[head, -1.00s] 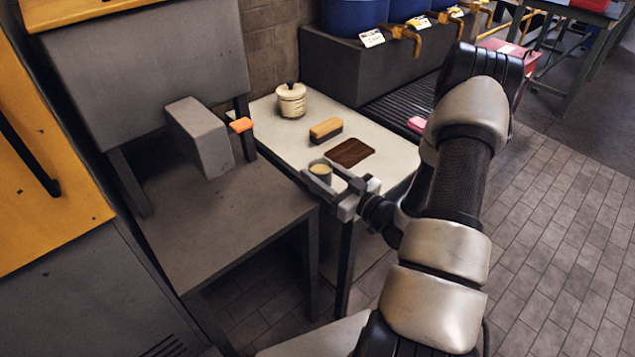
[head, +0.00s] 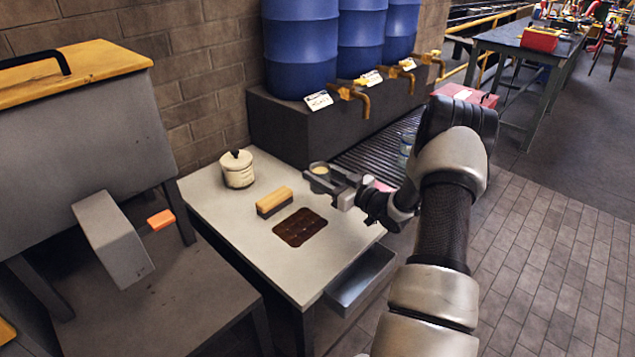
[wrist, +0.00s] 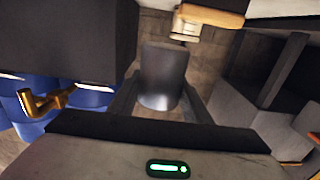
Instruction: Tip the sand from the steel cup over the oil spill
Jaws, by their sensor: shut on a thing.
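My gripper (head: 332,181) is shut on the steel cup (head: 319,169), which is upright with pale sand showing at its top. In the wrist view the grey metal cup (wrist: 162,76) sits between the two fingers. The cup is held above the back right part of the pale table. The oil spill (head: 300,227) is a dark brown, roughly square patch on the table top, below and left of my gripper in the head view. Nothing covers the spill.
The pale table (head: 240,228) also bears a lidded cream pot (head: 237,169) and a wooden brush (head: 274,201). An open metal drawer or tray (head: 360,281) is at its right edge. Blue barrels (head: 300,48) with brass taps stand behind. A grey machine (head: 95,140) is at left.

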